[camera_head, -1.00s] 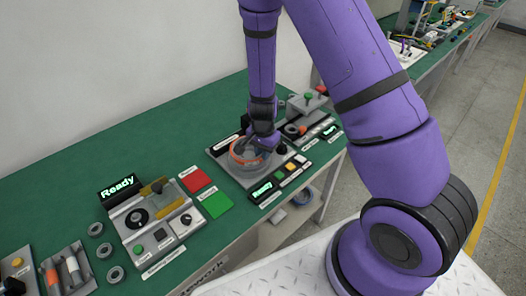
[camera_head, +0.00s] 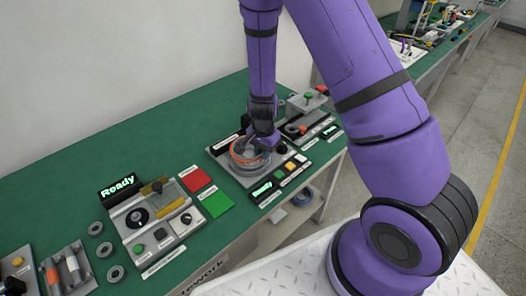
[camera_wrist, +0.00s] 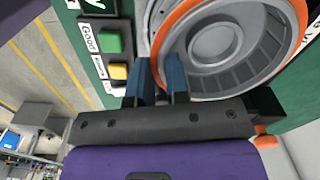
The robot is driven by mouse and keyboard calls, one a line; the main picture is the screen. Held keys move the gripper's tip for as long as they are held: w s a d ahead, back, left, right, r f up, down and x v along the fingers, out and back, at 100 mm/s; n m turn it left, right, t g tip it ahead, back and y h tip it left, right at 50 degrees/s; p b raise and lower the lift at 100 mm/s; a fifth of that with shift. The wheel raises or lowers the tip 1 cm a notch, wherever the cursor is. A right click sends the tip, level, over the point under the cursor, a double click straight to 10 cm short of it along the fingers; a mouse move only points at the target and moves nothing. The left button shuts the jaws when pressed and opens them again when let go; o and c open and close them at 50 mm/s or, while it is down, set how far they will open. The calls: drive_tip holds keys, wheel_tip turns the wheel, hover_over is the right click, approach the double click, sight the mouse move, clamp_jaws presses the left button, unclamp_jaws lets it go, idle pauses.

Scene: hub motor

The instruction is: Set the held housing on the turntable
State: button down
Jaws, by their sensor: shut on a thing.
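The housing, a round grey part with an orange rim (camera_wrist: 165,22), fills the upper right of the wrist view. It also shows in the head view (camera_head: 240,160), over the round turntable on a grey station plate (camera_head: 222,150). My gripper (camera_wrist: 162,62) has its two blue fingers on either side of the housing's near wall, shut on it. In the head view my gripper (camera_head: 262,143) comes down from above and hides part of the housing. The housing mostly covers the turntable; I cannot tell whether they touch.
A lit display (camera_head: 262,189) and a row of buttons stand in front of the station; a green button (camera_wrist: 110,42) and a yellow button (camera_wrist: 119,71) show close by. Red (camera_head: 195,180) and green pads (camera_head: 217,203) lie to the left. Another fixture (camera_head: 308,103) stands behind right.

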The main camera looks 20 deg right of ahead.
drive_tip(key=shift+f, duration=0.5)
idle(1.0)
drive_tip(key=c, duration=0.6)
unclamp_jaws()
drive_tip(key=shift+r, duration=0.1)
drive_tip(key=shift+r, duration=3.4)
drive_tip(key=shift+r, duration=0.1)
